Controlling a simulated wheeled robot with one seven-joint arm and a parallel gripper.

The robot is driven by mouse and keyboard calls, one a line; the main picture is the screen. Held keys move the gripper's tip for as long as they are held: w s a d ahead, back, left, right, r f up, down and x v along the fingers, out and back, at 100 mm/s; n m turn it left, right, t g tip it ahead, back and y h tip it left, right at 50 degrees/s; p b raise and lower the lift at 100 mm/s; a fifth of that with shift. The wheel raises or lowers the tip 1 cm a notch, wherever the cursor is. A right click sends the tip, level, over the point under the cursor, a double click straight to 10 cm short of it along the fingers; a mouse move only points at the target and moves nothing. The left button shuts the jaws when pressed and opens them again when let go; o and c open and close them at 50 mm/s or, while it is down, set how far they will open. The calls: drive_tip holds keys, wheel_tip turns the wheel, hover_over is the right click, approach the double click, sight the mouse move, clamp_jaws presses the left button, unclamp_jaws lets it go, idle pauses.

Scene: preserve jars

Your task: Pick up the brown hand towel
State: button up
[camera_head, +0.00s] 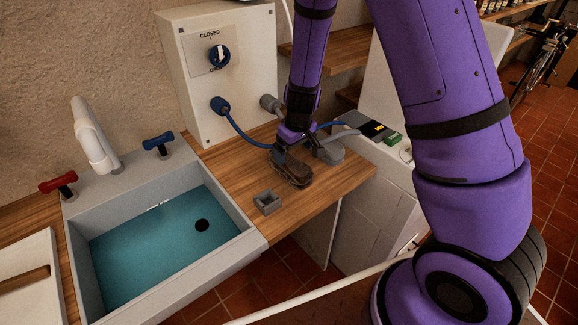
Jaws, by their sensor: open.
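A dark brown, crumpled lump, which looks like the brown hand towel (294,174), lies on the wooden counter (230,165) between the sink and the counter's right end. My purple arm reaches down from the top, and my gripper (287,155) is right over the back of the towel. The gripper is open. Its fingertips are small and dark against the towel, so I cannot tell whether they touch it. The gripper hides part of the towel's back edge.
A grey sink (150,203) holding teal water is on the left. A white box (218,70) with a blue knob stands behind, its blue hose running by my gripper. A grey item (329,150) sits right of the towel; a small grey holder (267,202) stands in front.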

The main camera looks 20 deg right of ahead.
sight(290, 161)
drive_tip(key=shift+w+a+f, duration=0.15)
drive_tip(key=shift+f, duration=1.1)
drive_tip(key=shift+w+a+f, duration=0.15)
drive_tip(key=shift+w+f, duration=0.05)
drive_tip(key=shift+f, duration=1)
drive_tip(key=shift+w+a+f, duration=0.15)
drive_tip(key=shift+f, duration=1.1)
drive_tip(key=c, duration=1)
